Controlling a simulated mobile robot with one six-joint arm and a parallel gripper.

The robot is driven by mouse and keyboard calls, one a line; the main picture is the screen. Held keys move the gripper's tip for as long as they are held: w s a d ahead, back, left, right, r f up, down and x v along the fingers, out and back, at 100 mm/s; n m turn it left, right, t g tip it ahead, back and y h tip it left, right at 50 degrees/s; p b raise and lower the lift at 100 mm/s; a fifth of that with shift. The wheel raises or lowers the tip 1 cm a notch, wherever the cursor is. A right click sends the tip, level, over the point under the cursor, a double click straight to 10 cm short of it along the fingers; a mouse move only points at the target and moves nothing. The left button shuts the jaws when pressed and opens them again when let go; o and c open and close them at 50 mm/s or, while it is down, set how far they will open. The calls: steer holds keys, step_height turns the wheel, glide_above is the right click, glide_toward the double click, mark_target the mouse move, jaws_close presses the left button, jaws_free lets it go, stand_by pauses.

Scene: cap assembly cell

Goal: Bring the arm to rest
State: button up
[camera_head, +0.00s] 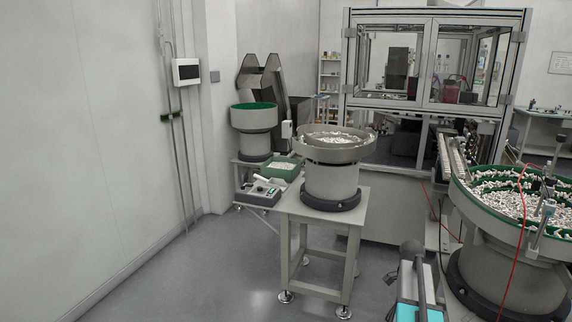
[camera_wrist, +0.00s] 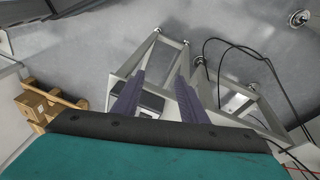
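My gripper (camera_wrist: 159,78) shows in the wrist view as two dark ribbed fingers standing apart with a gap between them. Nothing is held between them. Below the fingers, a dark band and a teal surface fill the lower part of the view. Behind the fingers are grey floor and pale metal stand legs (camera_wrist: 160,45). In the head view, part of my arm with teal sections shows at the bottom, right of centre; the fingers cannot be made out there.
A bowl feeder (camera_head: 332,182) stands on a metal table (camera_head: 308,211). A larger feeder (camera_head: 470,215) full of white parts is at the right. A framed machine (camera_head: 432,112) stands behind. A pallet with boxes (camera_wrist: 35,104) and black cables (camera_wrist: 272,68) show in the wrist view. Floor (camera_head: 215,275) at left is clear.

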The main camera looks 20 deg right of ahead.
steer(key=s+a+f+n+g, duration=0.1)
steer(key=s+a+f+n, duration=0.15)
steer(key=a+f, duration=0.9)
steer(key=s+a+f+n+g, duration=0.1)
steer(key=a+f+n, duration=0.3)
steer(key=a+f, duration=0.8)
steer(key=s+a+f+n, duration=0.3)
steer(key=s+a+n, duration=0.2)
steer(key=s+a, duration=0.1)
steer(key=s+a+f+n+y, duration=0.1)
steer(key=s+a+f+n, duration=0.2)
steer(key=s+a+n, duration=0.2)
steer(key=s+a+f+n+g, duration=0.1)
steer(key=s+a+f+n, duration=0.1)
steer(key=s+a+n, duration=0.4)
steer(key=shift+s+a+f+y, duration=0.35)
steer(key=shift+s+a, duration=0.2)
steer(key=shift+a, duration=0.95)
steer(key=shift+c, duration=1)
